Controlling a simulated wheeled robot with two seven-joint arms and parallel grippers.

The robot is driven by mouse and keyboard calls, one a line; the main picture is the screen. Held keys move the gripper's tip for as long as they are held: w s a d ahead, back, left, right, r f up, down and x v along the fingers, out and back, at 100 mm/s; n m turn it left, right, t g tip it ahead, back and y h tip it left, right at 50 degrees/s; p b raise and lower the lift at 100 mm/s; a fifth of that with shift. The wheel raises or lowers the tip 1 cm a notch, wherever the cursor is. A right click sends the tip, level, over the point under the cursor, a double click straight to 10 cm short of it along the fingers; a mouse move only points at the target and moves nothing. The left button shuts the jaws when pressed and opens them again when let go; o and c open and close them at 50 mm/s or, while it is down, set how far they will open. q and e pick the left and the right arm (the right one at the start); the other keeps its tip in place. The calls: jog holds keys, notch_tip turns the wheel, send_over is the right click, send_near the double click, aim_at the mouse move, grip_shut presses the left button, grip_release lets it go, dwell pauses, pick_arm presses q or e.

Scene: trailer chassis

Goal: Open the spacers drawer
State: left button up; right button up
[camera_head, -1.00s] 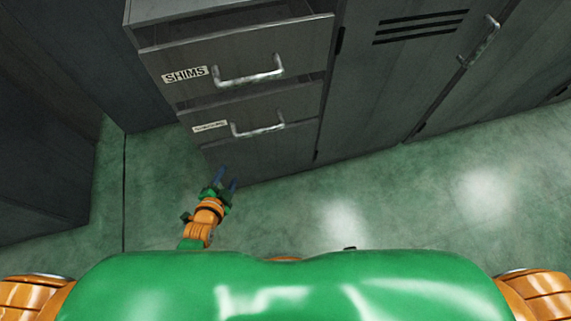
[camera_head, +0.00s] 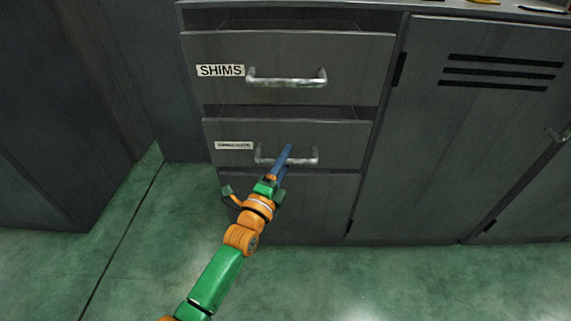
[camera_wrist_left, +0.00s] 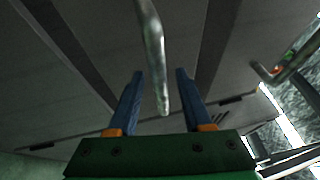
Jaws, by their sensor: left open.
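A grey cabinet holds two labelled drawers. The upper one, marked SHIMS (camera_head: 340,62), has a metal bar handle (camera_head: 288,82). The lower drawer (camera_head: 345,135) has a label (camera_head: 234,145) too small to read surely and its own bar handle (camera_head: 304,160). Dark gaps show above both fronts, so both look partly out. My left gripper (camera_head: 286,150) is in front of the lower handle, its blue fingers overlapping it. In the left wrist view, the open fingers (camera_wrist_left: 156,85) stand either side of a metal bar handle (camera_wrist_left: 153,50). Contact cannot be told. My right gripper is not in view.
A locker door with vent slots (camera_head: 500,72) stands right of the drawers. Another handle (camera_wrist_left: 268,72) shows at the right of the wrist view. A dark cabinet (camera_head: 50,120) is at the left. The green floor (camera_head: 330,285) in front is clear.

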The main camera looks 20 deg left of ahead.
pick_arm(q)
grip_shut()
dwell(1.4)
